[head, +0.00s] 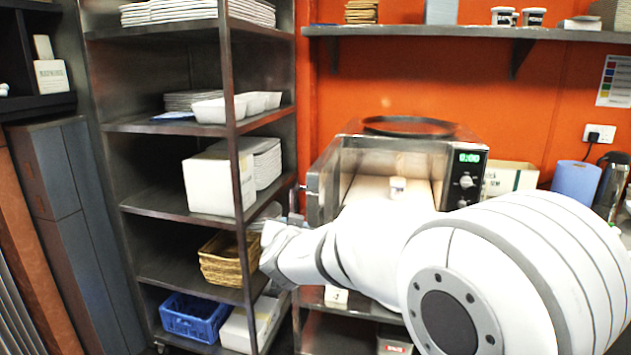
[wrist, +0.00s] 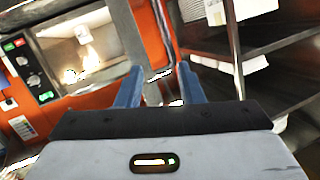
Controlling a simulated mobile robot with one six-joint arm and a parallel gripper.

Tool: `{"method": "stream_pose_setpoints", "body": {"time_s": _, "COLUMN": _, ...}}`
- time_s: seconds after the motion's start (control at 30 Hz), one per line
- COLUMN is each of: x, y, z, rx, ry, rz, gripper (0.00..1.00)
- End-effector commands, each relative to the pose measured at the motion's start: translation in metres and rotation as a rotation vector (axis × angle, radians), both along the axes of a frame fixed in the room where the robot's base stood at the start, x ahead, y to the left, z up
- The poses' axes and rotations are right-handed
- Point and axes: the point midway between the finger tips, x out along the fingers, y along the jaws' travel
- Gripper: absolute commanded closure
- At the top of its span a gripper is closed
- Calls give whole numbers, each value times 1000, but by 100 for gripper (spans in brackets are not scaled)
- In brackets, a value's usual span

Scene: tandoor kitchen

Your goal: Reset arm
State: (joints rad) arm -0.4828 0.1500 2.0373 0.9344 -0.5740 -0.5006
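My arm reaches from the lower right of the head view across the front of the microwave (head: 408,140). Its wrist end is beside the metal shelf rack (head: 180,205), and the fingers cannot be made out there. In the wrist view my gripper (wrist: 160,85) shows two blue fingers spread apart with nothing held between them. The microwave stands open, and a small white tub (head: 397,187) is inside. The microwave also shows tilted at the upper left of the wrist view (wrist: 52,97).
The rack holds white plates (head: 190,100), a white box (head: 212,183), a wicker basket (head: 222,262) and a blue crate (head: 193,318). A blue paper roll (head: 575,180) stands right of the microwave. A wall shelf (head: 450,33) runs above.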

Motion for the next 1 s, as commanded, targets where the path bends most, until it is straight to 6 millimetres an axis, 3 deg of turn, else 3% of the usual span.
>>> {"method": "stream_pose_setpoints", "body": {"time_s": 0.07, "x": -18, "y": -17, "z": 2, "rx": 5, "ry": 69, "rz": 86, "gripper": 66}}
{"method": "stream_pose_setpoints", "body": {"time_s": 0.27, "x": -90, "y": -57, "z": -23, "rx": -29, "ry": 331, "rz": 261, "gripper": 66}}
{"method": "stream_pose_setpoints", "body": {"time_s": 0.6, "x": -263, "y": -161, "z": -91, "rx": -150, "ry": 904, "rz": 246, "gripper": 66}}
{"method": "stream_pose_setpoints", "body": {"time_s": 0.7, "x": -300, "y": -182, "z": -101, "rx": -173, "ry": 1021, "rz": 204, "gripper": 66}}
{"method": "stream_pose_setpoints", "body": {"time_s": 0.83, "x": -325, "y": -198, "z": -107, "rx": -188, "ry": 1102, "rz": 168, "gripper": 66}}
{"method": "stream_pose_setpoints", "body": {"time_s": 1.0, "x": -331, "y": -201, "z": -108, "rx": -191, "ry": 1121, "rz": 160, "gripper": 66}}
